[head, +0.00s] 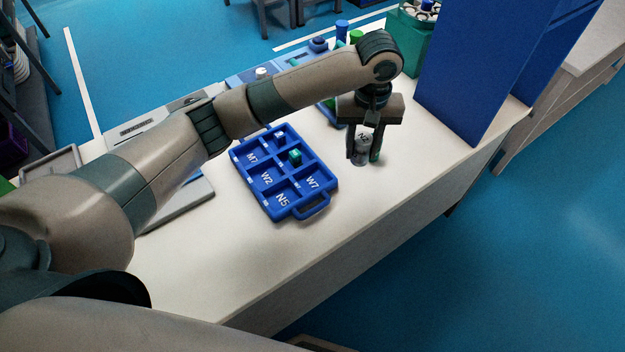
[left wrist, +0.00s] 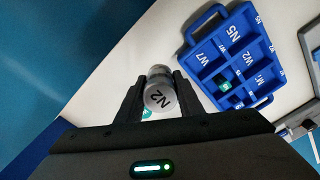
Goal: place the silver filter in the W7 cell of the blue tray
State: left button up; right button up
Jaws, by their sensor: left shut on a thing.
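A silver filter (head: 362,149), a cylinder marked N2, is between the fingers of my left gripper (head: 366,158), which is shut on it. In the left wrist view the silver filter (left wrist: 159,92) sits between the fingertips of the left gripper (left wrist: 158,90). The blue tray (head: 255,190) lies on the table to the left of the gripper, apart from it. Its W7 cell (head: 313,182) is at the right, near the handle, and looks empty. The blue tray (left wrist: 190,67) also shows at the right of the left wrist view. My right gripper is not in view.
A green item (head: 376,152) shows beside the gripper, partly hidden. A tall blue panel (head: 480,75) stands at the right. The white table front (head: 310,262) is clear.

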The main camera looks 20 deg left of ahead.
pick_arm(q)
jog(key=shift+d+f, duration=0.15)
jog(key=shift+d, duration=0.1)
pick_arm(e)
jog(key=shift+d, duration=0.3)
pick_arm(q)
jog(key=a+f+p, duration=0.1)
jog(key=a+f, duration=0.1)
jog(key=a, duration=0.1)
jog(key=s+a+f+p, duration=0.1)
jog(key=a+f, duration=0.1)
jog(key=a, duration=0.2)
jog(key=s+a+f+p, duration=0.1)
jog(key=a+f+p, duration=0.1)
jog(key=a+f, duration=0.1)
jog(key=shift+s+a, duration=0.1)
jog(key=shift+a, duration=0.65)
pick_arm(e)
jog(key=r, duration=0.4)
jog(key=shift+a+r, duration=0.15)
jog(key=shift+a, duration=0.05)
pick_arm(q)
jog(key=shift+f+p, duration=0.85)
jog(key=shift+f, duration=1.15)
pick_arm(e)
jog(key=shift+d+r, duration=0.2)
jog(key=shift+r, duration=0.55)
